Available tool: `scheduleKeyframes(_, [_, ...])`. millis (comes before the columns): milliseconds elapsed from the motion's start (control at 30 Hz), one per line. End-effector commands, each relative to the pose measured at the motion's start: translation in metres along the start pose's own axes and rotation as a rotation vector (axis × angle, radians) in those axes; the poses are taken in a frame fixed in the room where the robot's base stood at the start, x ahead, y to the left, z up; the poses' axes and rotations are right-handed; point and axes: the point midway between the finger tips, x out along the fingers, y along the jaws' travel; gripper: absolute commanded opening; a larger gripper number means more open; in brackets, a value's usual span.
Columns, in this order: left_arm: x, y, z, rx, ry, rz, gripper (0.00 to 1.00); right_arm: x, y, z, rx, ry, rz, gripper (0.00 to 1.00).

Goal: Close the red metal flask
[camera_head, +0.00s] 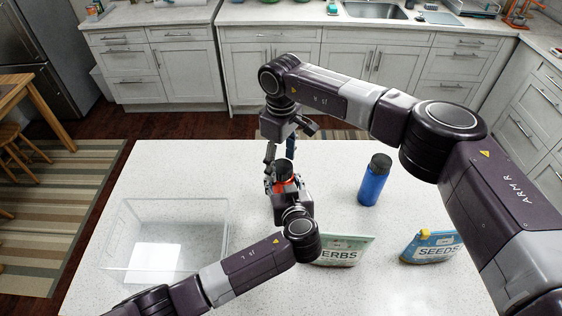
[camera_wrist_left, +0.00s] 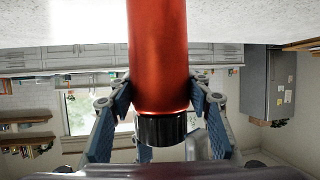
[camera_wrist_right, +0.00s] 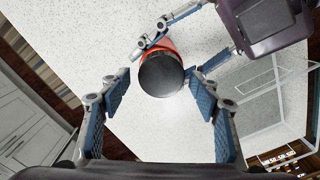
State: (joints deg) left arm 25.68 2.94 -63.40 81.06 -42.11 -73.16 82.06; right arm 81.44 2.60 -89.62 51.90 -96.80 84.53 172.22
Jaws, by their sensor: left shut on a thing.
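The red metal flask (camera_head: 284,186) stands upright on the table, its black cap (camera_head: 284,168) on top. My left gripper (camera_wrist_left: 160,92) is shut on the flask's red body (camera_wrist_left: 158,50), with one finger on each side just below the cap (camera_wrist_left: 161,130). My right gripper (camera_head: 281,150) hangs above, pointing down. In the right wrist view it is open (camera_wrist_right: 160,97), with its fingers apart on either side of the round cap (camera_wrist_right: 161,75) and not touching it. I cannot tell whether the cap is tight.
A blue bottle with a dark lid (camera_head: 374,182) stands to the right. An herbs packet (camera_head: 345,250) and a seeds packet (camera_head: 431,246) stand near the front. A clear empty bin (camera_head: 205,240) is on the left. The table's back left is clear.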

Motion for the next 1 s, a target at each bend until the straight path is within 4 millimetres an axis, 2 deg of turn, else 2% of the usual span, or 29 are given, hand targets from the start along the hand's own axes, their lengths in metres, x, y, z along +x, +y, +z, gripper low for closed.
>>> scheduleKeyframes(267, [0.000,0.000,0.000,-0.001,-0.001,0.000,0.00,-0.002,-0.001,0.000,-0.001,-0.002,-0.002,0.58])
scheduleKeyframes(600, [0.000,0.000,0.000,-0.001,0.000,-0.001,0.00,-0.041,-0.001,0.000,-0.001,-0.002,-0.003,0.58])
scheduleKeyframes(1000, [0.001,-0.001,0.000,0.000,0.000,-0.001,0.00,-0.044,-0.001,0.001,-0.012,-0.003,-0.002,0.57])
